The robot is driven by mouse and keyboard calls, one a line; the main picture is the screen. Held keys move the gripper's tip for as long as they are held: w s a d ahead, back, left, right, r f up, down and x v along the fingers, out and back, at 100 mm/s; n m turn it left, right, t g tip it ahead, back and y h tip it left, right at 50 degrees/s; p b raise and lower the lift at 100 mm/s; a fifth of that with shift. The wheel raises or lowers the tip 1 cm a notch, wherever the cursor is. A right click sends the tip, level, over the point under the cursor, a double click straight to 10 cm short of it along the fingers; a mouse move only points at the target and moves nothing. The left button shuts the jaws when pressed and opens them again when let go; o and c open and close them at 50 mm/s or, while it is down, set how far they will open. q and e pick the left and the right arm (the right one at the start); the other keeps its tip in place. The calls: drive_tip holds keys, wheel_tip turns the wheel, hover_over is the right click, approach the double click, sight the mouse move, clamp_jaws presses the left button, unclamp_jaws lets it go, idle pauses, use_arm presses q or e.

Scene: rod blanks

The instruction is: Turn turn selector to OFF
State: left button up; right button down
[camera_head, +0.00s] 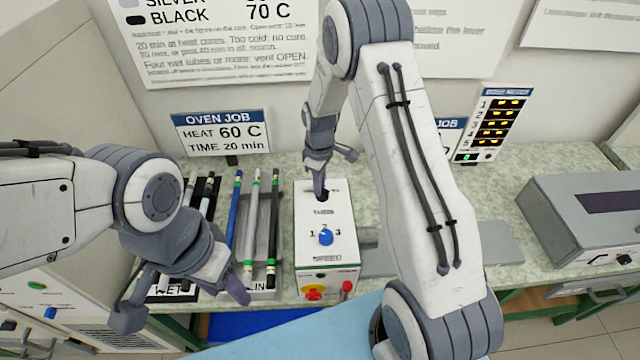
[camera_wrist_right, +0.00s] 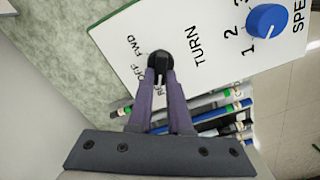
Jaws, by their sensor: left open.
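The turn selector is a small black knob (camera_wrist_right: 160,62) on the white top of a control box (camera_head: 311,250). Labels OFF, FWD and a partly covered third one stand beside it in the right wrist view, with TURN on its other side. My right gripper (camera_head: 321,190) points down at the knob, and its two fingers close in on either side of it in the right wrist view (camera_wrist_right: 160,76). My left gripper (camera_head: 187,305) is open and empty, in front of the rod rack.
A blue SPEED knob (camera_head: 326,237), a red knob on yellow (camera_head: 313,292) and a red part (camera_head: 347,287) are on the same box. Several rods (camera_head: 254,225) lie in racks to its left. A grey case (camera_head: 590,215) stands at right.

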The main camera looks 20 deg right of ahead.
idle(0.3)
drive_tip(key=shift+m+b, duration=0.5)
drive_tip(key=shift+m, duration=0.6)
drive_tip(key=m, duration=0.1)
drive_tip(key=m+b, duration=0.1)
drive_tip(key=m, duration=0.1)
drive_tip(key=shift+w+d+m, duration=0.1)
drive_tip(key=shift+d+m, duration=0.1)
drive_tip(key=shift+m, duration=0.1)
drive_tip(key=m, duration=0.3)
drive_tip(key=m+b, duration=0.1)
drive_tip(key=m, duration=0.1)
drive_tip(key=shift+d+m, duration=0.2)
drive_tip(key=shift+m, duration=0.2)
drive_tip(key=c, duration=0.8)
unclamp_jaws()
drive_tip(key=shift+c, duration=0.2)
wheel_tip(320, 180, up, 11)
drive_tip(key=b, duration=0.3)
drive_tip(key=shift+f, duration=0.2)
